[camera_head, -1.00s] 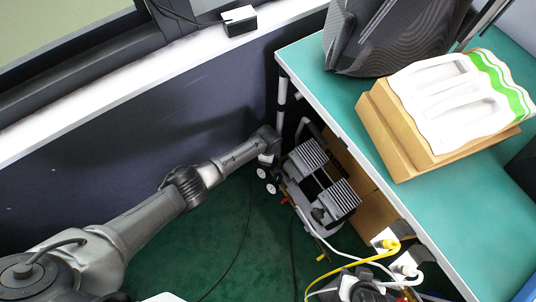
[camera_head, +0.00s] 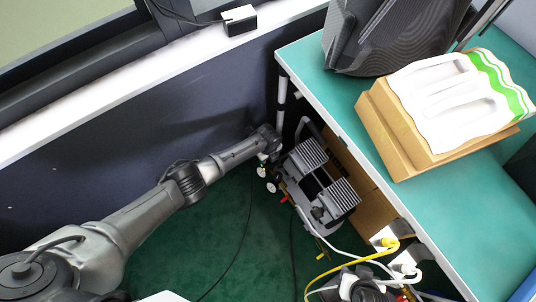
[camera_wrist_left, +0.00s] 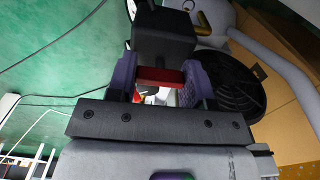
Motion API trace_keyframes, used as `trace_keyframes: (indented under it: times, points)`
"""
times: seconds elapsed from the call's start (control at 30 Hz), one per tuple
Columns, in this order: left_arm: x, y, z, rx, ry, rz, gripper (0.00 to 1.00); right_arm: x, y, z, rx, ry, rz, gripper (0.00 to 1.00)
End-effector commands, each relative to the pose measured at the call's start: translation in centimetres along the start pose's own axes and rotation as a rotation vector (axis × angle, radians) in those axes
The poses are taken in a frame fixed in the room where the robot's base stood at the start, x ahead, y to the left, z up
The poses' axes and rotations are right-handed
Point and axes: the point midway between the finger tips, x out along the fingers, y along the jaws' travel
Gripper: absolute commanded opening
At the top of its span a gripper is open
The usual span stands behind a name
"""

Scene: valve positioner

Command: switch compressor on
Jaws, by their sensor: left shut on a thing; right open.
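In the head view the left gripper's fingertips are hard to make out at the compressor's far left end.
The teal workbench (camera_head: 440,215) overhangs the compressor on the right, with a cardboard box (camera_head: 395,140) on it. Yellow (camera_head: 372,259) and white cables run at its front edge. A round black fan grille (camera_wrist_left: 232,84) sits close right of my left fingers. Open green floor (camera_head: 240,245) lies left.

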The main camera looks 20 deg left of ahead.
Motion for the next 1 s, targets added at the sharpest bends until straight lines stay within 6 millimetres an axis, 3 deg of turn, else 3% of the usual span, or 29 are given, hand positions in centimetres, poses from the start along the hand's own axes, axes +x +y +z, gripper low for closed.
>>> trace_keyframes:
  times: [0.63,0.67,0.9,1.0]
  points:
    - [0.16,0.14,0.01,0.039,-0.001,0.003,0.23,0.06,-0.05,0.02,0.001,0.000,-0.001,0.43]
    - [0.16,0.14,0.00,0.039,-0.001,0.003,0.50,0.06,-0.02,0.02,0.001,0.000,-0.001,0.43]
    - [0.09,0.07,0.00,0.038,0.000,0.001,0.72,0.05,0.18,0.06,-0.006,-0.001,0.005,0.43]
    - [0.06,0.05,0.00,0.038,0.000,0.001,0.72,0.04,0.19,0.06,-0.006,-0.001,0.005,0.43]
